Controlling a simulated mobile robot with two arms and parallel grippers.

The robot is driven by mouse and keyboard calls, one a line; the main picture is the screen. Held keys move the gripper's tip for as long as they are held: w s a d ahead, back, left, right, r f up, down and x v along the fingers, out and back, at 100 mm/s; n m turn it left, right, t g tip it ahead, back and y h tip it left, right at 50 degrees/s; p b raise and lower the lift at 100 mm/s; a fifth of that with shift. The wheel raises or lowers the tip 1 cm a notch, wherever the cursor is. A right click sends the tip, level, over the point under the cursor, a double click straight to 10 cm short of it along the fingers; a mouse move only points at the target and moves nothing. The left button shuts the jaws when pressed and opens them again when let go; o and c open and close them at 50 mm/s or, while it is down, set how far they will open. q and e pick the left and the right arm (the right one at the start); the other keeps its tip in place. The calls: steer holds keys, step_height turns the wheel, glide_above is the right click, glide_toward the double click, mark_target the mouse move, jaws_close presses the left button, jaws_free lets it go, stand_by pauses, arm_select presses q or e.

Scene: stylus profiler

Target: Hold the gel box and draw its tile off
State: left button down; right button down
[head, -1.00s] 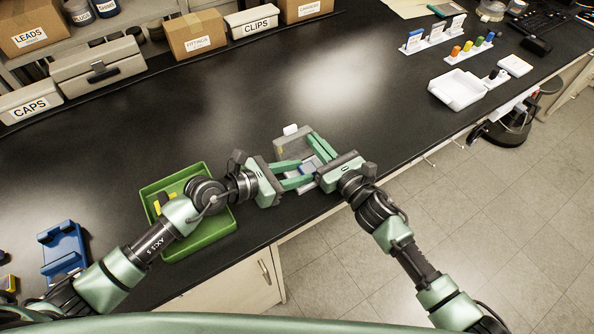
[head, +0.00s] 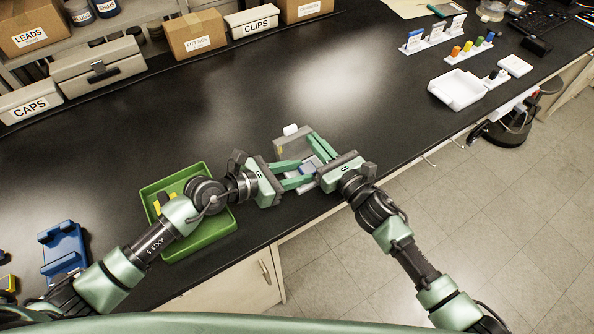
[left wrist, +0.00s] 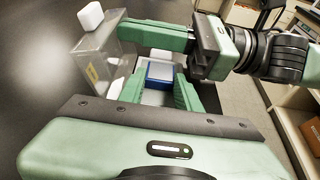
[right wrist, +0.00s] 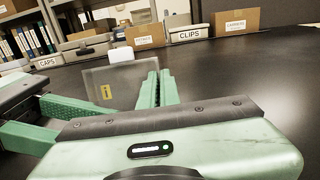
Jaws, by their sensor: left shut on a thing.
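The gel box (head: 293,146) sits near the bench's front edge, its clear lid standing up with a white tab and a yellow mark; the lid also shows in the left wrist view (left wrist: 103,72). A blue-edged tile (left wrist: 160,71) lies in its pale base. My left gripper (head: 306,171) is shut on the base, one finger on each side; the tile shows between the fingers. My right gripper (head: 312,142) has its fingers close together with a narrow gap. They reach across above the base beside the lid, apart from the tile. Its fingers (right wrist: 158,75) look empty in the right wrist view.
A green tray (head: 228,222) with a yellow thing lies under my left arm. A blue holder (head: 64,250) stands at the far left. A white tray (head: 459,91) and small racks stand at the right. The bench behind the gel box is clear.

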arm_select(q)
steer(key=shift+r, duration=0.8)
stand_by(0.8)
steer(key=shift+r, duration=0.85)
steer(key=shift+r, duration=2.5)
arm_select(e)
steer(key=c, duration=1.6)
jaws_free()
